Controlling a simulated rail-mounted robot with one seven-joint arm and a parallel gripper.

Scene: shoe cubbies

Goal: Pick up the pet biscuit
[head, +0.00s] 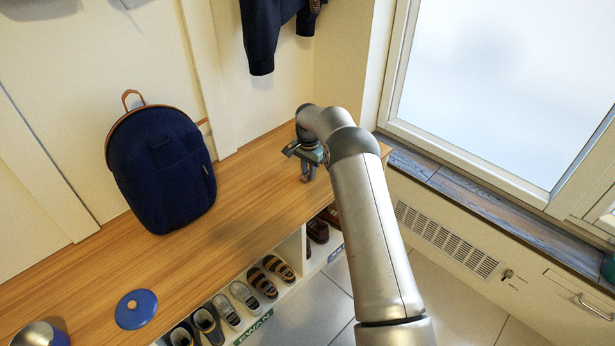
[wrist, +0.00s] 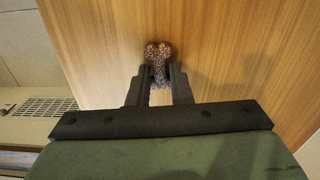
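The pet biscuit (wrist: 158,54) is a brown, speckled, bone-shaped piece in the wrist view. My gripper (wrist: 159,72) is shut on its narrow middle, with one dark finger against each side. One lobed end shows beyond the fingertips, and part of the other end shows between the fingers. In the head view my gripper (head: 309,176) points down over the right end of the wooden bench (head: 245,185). I cannot make out the biscuit there. I cannot tell whether it touches the bench or is just above it.
A navy backpack (head: 162,170) stands on the bench against the wall. A blue round lid (head: 135,309) and a metal bowl (head: 40,334) are at the near left. Several shoes (head: 263,283) sit in cubbies below. A window ledge (head: 480,200) is on the right. The bench middle is clear.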

